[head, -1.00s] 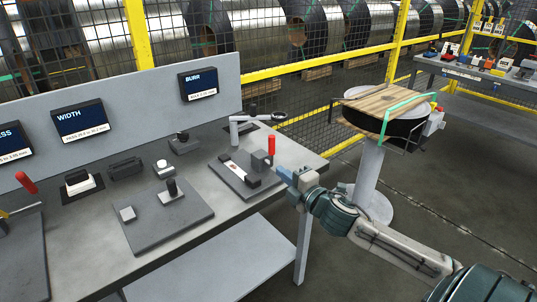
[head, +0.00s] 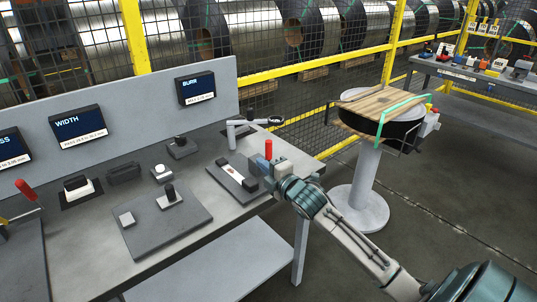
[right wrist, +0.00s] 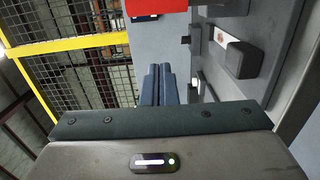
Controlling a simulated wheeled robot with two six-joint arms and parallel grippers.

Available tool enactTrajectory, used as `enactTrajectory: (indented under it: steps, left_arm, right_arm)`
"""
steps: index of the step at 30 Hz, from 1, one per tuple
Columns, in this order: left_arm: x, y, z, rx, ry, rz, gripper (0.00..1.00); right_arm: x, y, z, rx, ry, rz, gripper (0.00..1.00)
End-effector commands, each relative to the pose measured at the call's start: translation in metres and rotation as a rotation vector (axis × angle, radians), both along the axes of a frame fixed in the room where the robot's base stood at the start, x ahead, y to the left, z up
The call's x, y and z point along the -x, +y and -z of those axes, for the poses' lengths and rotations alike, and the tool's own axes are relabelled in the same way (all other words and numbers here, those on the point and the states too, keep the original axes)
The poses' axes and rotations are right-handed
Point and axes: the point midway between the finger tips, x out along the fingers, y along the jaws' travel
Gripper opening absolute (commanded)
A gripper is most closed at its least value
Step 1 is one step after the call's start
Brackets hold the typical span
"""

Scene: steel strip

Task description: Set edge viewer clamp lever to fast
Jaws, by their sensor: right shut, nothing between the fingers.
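The edge viewer (head: 228,186) is a grey plate with a white strip and dark blocks at the right end of the bench. Its clamp lever has a red handle (head: 268,149), standing about upright at the plate's right side. The red handle also shows at the top edge of the right wrist view (right wrist: 160,6), cut off there. My right gripper (head: 268,181) is shut and empty, close to the lever's lower part. In the right wrist view its blue fingers (right wrist: 157,85) are together, below the red handle; contact cannot be told. My left gripper is not in view.
A magnifier arm (head: 240,124) stands behind the edge viewer. Left of it are a plate with a black knob (head: 168,214), small fixtures, and screens on a back panel (head: 150,100). A round pedestal table (head: 362,205) stands to the right, with open floor around it.

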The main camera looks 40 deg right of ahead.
Motion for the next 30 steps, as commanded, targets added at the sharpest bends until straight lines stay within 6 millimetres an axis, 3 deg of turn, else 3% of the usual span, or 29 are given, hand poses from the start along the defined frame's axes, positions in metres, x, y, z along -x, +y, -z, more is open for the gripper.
enactTrajectory:
  steps: [3,6,12,30]
  left_arm:
    - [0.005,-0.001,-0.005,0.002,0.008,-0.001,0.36]
    - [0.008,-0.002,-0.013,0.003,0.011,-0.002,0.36]
    - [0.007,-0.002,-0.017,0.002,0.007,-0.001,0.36]
    - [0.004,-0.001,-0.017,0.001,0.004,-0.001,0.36]
  right_arm:
    - [-0.022,0.001,-0.003,-0.007,-0.001,0.001,0.00]
    - [-0.024,-0.018,-0.003,0.005,0.004,0.002,0.00]
    - [-0.029,-0.035,-0.001,0.001,0.001,0.001,0.00]
    - [-0.030,-0.040,0.000,-0.019,0.003,0.001,0.00]
